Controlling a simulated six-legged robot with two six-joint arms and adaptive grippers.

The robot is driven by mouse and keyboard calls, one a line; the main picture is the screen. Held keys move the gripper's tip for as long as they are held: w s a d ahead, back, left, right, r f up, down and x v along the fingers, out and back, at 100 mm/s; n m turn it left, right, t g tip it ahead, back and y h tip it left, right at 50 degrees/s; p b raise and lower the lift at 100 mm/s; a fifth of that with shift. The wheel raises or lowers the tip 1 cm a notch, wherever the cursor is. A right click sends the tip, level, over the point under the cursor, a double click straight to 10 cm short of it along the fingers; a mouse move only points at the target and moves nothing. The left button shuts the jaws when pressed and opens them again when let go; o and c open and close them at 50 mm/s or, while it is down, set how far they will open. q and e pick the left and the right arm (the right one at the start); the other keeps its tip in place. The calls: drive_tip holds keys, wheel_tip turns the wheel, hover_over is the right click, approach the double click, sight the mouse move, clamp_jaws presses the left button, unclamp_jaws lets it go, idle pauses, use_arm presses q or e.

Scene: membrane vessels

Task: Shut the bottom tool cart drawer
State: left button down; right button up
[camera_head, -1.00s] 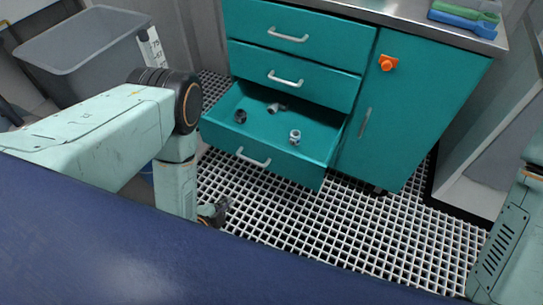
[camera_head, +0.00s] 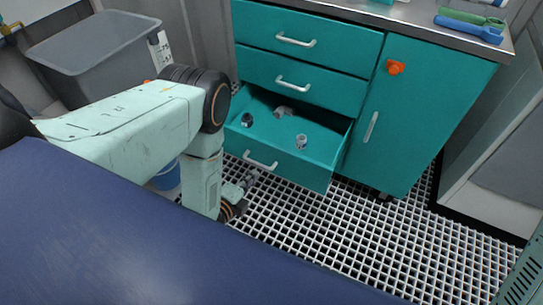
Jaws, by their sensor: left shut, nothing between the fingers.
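The teal tool cart (camera_head: 420,130) stands ahead of me. Its bottom drawer (camera_head: 295,165) is pulled out and shows several small fittings inside, among them a dark ring (camera_head: 247,120) and a pale fitting (camera_head: 301,141). The drawer's front has a pale bar handle (camera_head: 260,161). The two drawers above are shut. My left gripper (camera_head: 249,181) is low, just in front of and below the left part of the drawer front. It is shut with nothing in it. I cannot tell whether it touches the drawer. My right gripper is out of view.
A grey bin (camera_head: 95,50) stands at the back left, and part of a blue bucket (camera_head: 166,176) shows behind my left arm. An orange knob (camera_head: 396,67) is on the cart's door. The grated floor (camera_head: 370,230) in front of the cart is clear.

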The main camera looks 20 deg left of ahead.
use_arm(q)
drive_tip(key=b, duration=0.4)
approach(276, 150)
drive_tip(key=x, duration=0.5)
drive_tip(key=shift+f, duration=0.25)
drive_tip(key=shift+w+d+r+b, duration=0.1)
drive_tip(key=shift+w+b, duration=0.25)
drive_tip(key=shift+w, duration=0.35)
drive_tip(key=shift+w, duration=0.15)
